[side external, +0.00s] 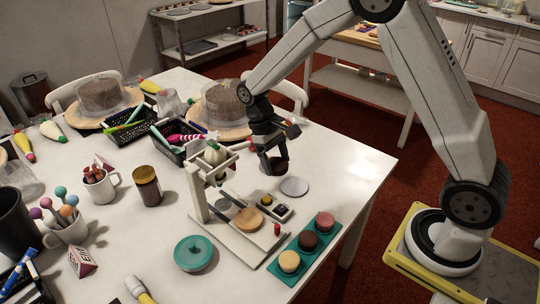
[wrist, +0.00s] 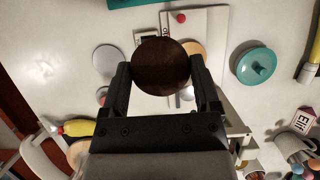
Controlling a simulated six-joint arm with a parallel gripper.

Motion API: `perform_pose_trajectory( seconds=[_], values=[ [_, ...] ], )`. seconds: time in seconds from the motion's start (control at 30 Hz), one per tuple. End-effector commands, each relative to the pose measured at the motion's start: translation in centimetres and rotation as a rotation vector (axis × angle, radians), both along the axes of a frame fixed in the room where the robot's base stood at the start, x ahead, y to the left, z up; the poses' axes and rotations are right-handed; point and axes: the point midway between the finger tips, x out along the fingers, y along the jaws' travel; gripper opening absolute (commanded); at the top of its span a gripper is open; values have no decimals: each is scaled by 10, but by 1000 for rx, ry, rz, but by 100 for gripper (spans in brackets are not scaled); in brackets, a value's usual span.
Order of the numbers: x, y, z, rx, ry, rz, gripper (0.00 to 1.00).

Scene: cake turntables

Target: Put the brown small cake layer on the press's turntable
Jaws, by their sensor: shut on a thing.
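My gripper (side external: 273,160) is shut on a dark brown round cake layer (wrist: 162,66), held in the air above the table, behind and to the right of the press (side external: 198,190). In the wrist view the layer sits between the two fingers. A round tan disc (side external: 247,221), which looks like the press's turntable, lies bare on the white base (side external: 232,242). In the wrist view the held layer partly hides the disc (wrist: 198,48). A teal tray (side external: 303,255) in front right holds a yellow layer (side external: 289,261), a dark brown layer (side external: 308,240) and a pink layer (side external: 324,221).
A grey disc (side external: 294,186) lies right of the base. A red knob (side external: 277,229) stands on the base's right side. A teal lid (side external: 194,252) and a brown jar (side external: 147,185) are to the left. Black baskets (side external: 177,143) and covered cakes stand behind. The table's right part is clear.

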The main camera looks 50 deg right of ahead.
Motion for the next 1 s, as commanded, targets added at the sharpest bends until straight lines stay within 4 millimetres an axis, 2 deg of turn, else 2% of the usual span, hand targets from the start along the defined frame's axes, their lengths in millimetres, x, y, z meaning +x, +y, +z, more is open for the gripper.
perform_pose_trajectory(
  seconds=[0.27,0.47,0.67,1.0],
  values=[
    [1,2,-4,2,0,-35,16],
    [7,10,-18,1,1,-170,16],
    [18,24,-43,0,2,-429,16],
    [42,45,-91,-2,1,-979,16]
  ],
)
